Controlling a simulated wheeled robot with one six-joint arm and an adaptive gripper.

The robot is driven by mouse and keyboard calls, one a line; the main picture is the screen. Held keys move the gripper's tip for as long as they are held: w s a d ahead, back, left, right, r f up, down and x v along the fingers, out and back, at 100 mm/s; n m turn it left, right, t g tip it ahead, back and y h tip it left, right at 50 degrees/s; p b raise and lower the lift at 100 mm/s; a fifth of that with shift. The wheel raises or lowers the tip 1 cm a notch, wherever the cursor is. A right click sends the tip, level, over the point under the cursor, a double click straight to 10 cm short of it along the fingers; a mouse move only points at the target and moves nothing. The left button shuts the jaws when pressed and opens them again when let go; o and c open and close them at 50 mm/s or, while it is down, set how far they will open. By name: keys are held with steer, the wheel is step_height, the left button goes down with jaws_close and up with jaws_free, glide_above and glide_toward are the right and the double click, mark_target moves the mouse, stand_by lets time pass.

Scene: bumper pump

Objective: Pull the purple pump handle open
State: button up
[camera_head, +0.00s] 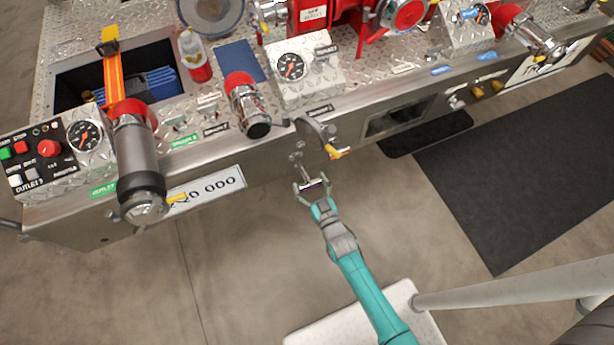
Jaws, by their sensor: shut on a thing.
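The purple pump handle (313,184) shows as a small dark purple bar at the end of a short metal rod, in front of the bumper's front face, just right of the number plate. The fingers hide part of the handle. The rod (304,170) runs from the handle back to the metal front panel. My teal arm reaches up to it from the lower right.
Left of the gripper are a white number plate (207,190) and a large outlet pipe (138,160) that juts forward. A round metal fitting with a yellow lever (334,152) sits close above right.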

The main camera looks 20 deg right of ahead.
steer(key=shift+s+f, duration=0.1)
steer(key=shift+s, duration=0.1)
steer(key=o, duration=1.5)
steer(key=shift+o, duration=0.2)
steer(key=s, duration=1.2)
steer(key=s+r+g, duration=0.1)
steer(key=s+r, duration=0.4)
steer(key=s, duration=0.3)
steer(key=s+r+g, duration=0.1)
steer(key=s+r, duration=0.5)
steer(key=s, duration=0.2)
steer(key=s+r+g, duration=0.1)
steer(key=s+r, duration=0.7)
steer(key=r, duration=0.5)
steer(key=shift+r, duration=0.2)
